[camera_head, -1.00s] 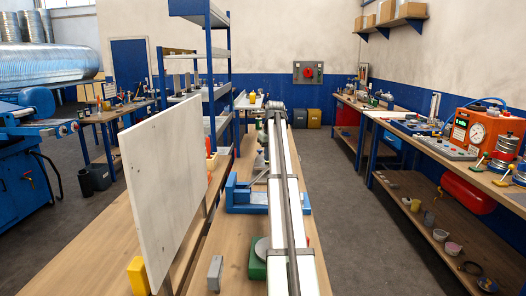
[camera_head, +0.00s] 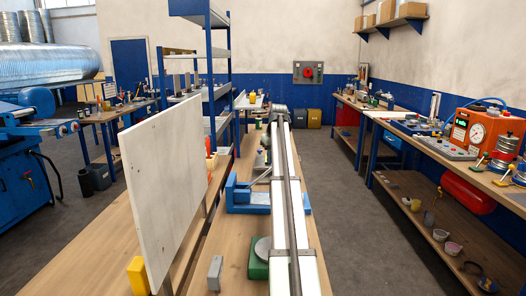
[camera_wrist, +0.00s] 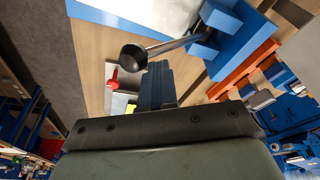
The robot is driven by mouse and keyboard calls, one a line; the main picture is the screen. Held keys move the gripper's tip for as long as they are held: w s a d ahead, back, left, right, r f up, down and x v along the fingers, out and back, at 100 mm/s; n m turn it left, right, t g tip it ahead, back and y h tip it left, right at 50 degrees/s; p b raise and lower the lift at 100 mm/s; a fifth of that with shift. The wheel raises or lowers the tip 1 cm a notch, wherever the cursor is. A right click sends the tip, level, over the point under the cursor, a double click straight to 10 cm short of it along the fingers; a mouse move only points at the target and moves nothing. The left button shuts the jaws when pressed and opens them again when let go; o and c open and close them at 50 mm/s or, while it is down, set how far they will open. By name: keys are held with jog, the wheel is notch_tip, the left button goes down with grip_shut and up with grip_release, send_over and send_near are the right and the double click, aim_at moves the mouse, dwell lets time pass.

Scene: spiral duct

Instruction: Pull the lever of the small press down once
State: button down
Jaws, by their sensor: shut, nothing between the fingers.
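The small press is blue. In the head view its base (camera_head: 246,203) stands on the bench, partly hidden behind my arm. In the wrist view its blue body (camera_wrist: 233,42) is at the upper right. Its lever is a grey metal rod (camera_wrist: 172,44) ending in a dark round knob (camera_wrist: 133,58). The lever lies across the view just beyond my fingertips, with the knob to their left. My gripper (camera_wrist: 158,68) is shut and empty. I cannot tell whether the fingertips touch the lever. In the head view the gripper is hidden by my arm.
A large pale board (camera_head: 165,180) stands upright on the bench to the left. A green item with a round grey top (camera_head: 262,252) and a small grey block (camera_head: 215,272) are in front of the press. A red knob (camera_wrist: 113,80) shows in the wrist view.

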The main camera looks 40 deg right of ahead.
jog(key=shift+s+f, duration=0.1)
jog(key=shift+s+d+f, duration=0.3)
jog(key=shift+d+f, duration=0.05)
jog(key=shift+f, duration=0.2)
jog(key=shift+d+f, duration=0.1)
jog(key=shift+f, duration=0.05)
jog(key=shift+s+d+f, duration=0.25)
jog(key=shift+s+f, duration=0.05)
jog(key=shift+f, duration=0.25)
jog(key=shift+s+d+f, duration=0.1)
jog(key=shift+f, duration=0.1)
dwell(0.4)
jog(key=shift+s+d+f, duration=0.2)
jog(key=shift+s+f, duration=0.05)
jog(key=shift+f, duration=0.2)
